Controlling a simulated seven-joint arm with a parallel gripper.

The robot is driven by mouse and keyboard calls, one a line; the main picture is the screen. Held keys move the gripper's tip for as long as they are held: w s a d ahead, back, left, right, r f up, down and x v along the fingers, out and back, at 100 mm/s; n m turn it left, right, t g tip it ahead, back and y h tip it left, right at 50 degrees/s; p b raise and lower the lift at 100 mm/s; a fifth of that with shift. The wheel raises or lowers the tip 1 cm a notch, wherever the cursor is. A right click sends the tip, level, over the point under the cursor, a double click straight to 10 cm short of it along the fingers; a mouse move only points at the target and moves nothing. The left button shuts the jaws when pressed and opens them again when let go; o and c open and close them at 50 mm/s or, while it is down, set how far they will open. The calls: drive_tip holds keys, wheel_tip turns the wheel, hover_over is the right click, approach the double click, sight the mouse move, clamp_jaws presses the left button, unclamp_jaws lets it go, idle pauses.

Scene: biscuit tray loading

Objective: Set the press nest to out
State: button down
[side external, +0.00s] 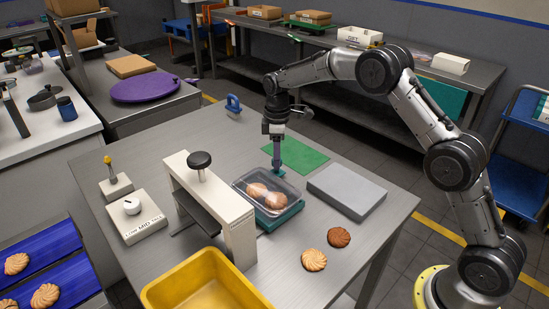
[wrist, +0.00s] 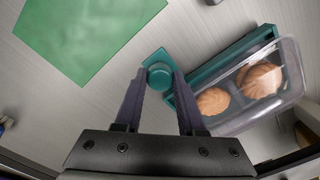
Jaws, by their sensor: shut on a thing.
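The press nest (side external: 281,217) is a teal carrier that bears a clear tray (side external: 291,196) with biscuits (side external: 257,190) in it. It lies on the table to the right of the white press frame (side external: 240,228), apart from the space under its beam. In the wrist view the nest (wrist: 218,62) runs along the right, with the tray (wrist: 290,70) on it. My gripper (side external: 277,172) points down at the nest's far end. In the wrist view its fingers (wrist: 158,82) are shut around a round teal knob (wrist: 159,73).
A green mat (side external: 300,157) and a grey block (side external: 347,190) lie close to the nest. Two loose biscuits (side external: 314,260) lie in front. A yellow bin (side external: 160,293), a dial box (side external: 137,222) and a yellow-tipped lever (side external: 113,180) stand to the left. The back of the table is mostly clear.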

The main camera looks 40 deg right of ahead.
drive_tip(key=shift+d, duration=0.35)
drive_tip(key=c, duration=0.8)
unclamp_jaws()
drive_tip(key=o, duration=0.3)
drive_tip(key=shift+a, duration=0.1)
wheel_tip(320, 180, up, 14)
